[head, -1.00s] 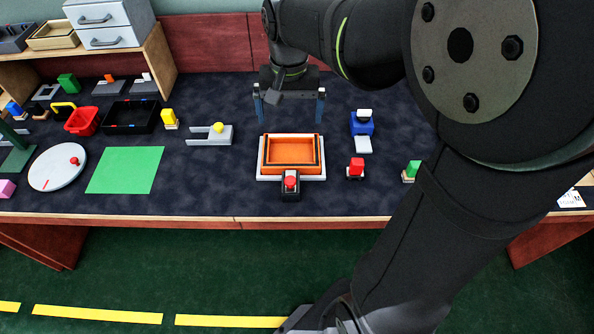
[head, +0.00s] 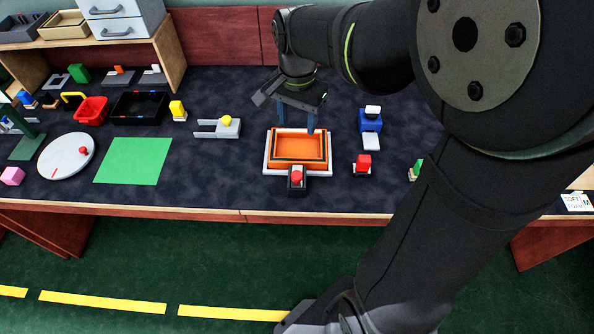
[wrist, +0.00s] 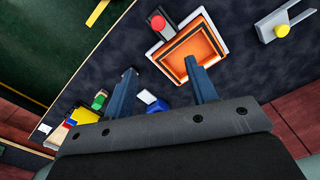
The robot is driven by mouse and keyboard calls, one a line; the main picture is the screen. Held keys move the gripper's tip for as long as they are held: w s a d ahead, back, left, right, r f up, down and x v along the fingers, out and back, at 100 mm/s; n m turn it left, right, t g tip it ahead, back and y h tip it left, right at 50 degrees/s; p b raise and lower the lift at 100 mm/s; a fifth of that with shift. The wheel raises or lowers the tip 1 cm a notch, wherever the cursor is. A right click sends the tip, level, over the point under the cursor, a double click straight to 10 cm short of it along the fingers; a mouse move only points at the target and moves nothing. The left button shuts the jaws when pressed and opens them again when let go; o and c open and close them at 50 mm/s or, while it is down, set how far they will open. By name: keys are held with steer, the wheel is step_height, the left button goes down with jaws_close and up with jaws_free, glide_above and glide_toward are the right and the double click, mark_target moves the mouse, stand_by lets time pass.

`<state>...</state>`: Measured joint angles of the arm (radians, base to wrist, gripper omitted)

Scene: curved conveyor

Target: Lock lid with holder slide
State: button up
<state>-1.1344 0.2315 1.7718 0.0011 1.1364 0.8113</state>
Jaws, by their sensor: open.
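An open orange box (head: 298,146) with dark inner edges sits on a white base (head: 268,168); it also shows in the wrist view (wrist: 178,58). A black block (head: 297,189) with a red knob (head: 297,176) adjoins the base's near side. A grey two-pronged slide piece (head: 230,132) with a yellow knob (head: 227,121) lies left of the box, prongs pointing left. I cannot tell which piece is the holder slide, and no separate lid is distinct. My gripper (head: 296,123) is open and empty, its fingers apart above the box's far side. It also shows in the wrist view (wrist: 160,68).
Right of the box are a blue block with a white top (head: 371,118) and a red-topped piece (head: 362,162). A green mat (head: 133,160), white disc (head: 66,156), red bin (head: 91,110) and black tray (head: 140,108) are left.

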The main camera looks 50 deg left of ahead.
mark_target(297, 175)
steer(key=f+m, duration=0.1)
steer(key=f, duration=0.5)
steer(key=f+m, duration=0.1)
steer(key=f, duration=0.6)
steer(key=f+m, duration=0.1)
steer(key=f, duration=0.5)
steer(key=shift+s+d+f+m, duration=0.15)
steer(key=shift+s+d+m, duration=0.05)
steer(key=shift+s+m, duration=0.1)
